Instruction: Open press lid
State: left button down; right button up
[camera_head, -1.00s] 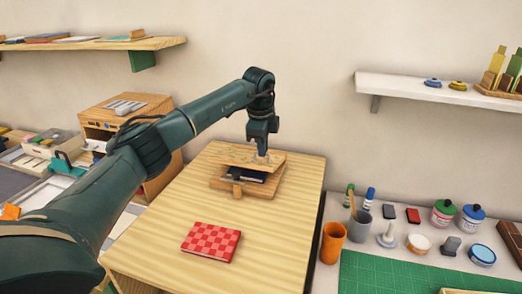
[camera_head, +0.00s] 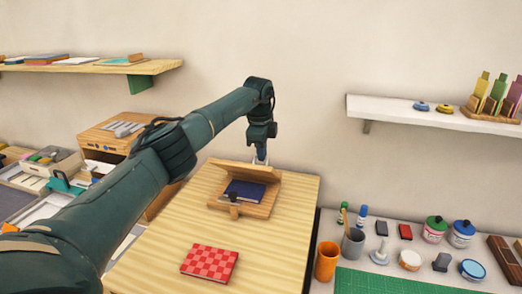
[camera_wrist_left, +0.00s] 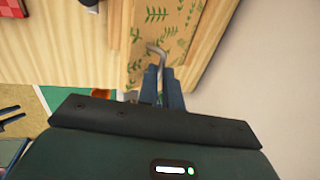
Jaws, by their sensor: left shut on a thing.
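The wooden press (camera_head: 262,211) stands on the light wood table with its lid (camera_head: 240,172) raised and tilted back toward the wall. A dark blue book (camera_head: 244,190) lies on its base, uncovered. My left gripper (camera_head: 262,158) is at the lid's upper right edge. In the left wrist view the lid (camera_wrist_left: 163,22) shows a green leaf pattern, and a thin metal bar (camera_wrist_left: 152,48) runs to my left gripper (camera_wrist_left: 162,85), which is shut on it. The exact grip is partly hidden. My right gripper is out of view.
A red checkered book (camera_head: 209,263) lies at the table's front. An orange cup (camera_head: 326,262), a grey cup (camera_head: 353,244) and ink jars (camera_head: 435,230) stand on the lower surface at right. A wall shelf (camera_head: 400,111) is at upper right. The tabletop between press and red book is clear.

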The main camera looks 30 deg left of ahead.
pick_arm(q)
jog(key=shift+f, duration=0.45)
jog(key=c, duration=2)
grip_release()
jog(key=o, duration=0.3)
jog(key=shift+w+a+f, duration=0.1)
jog(key=shift+w+f, duration=0.25)
jog(key=shift+w, duration=0.15)
jog(key=shift+o, duration=0.7)
jog(key=shift+r, duration=0.1)
jog(key=b+v, duration=0.2)
jog(key=v, duration=1.1)
jog(key=shift+r, duration=0.25)
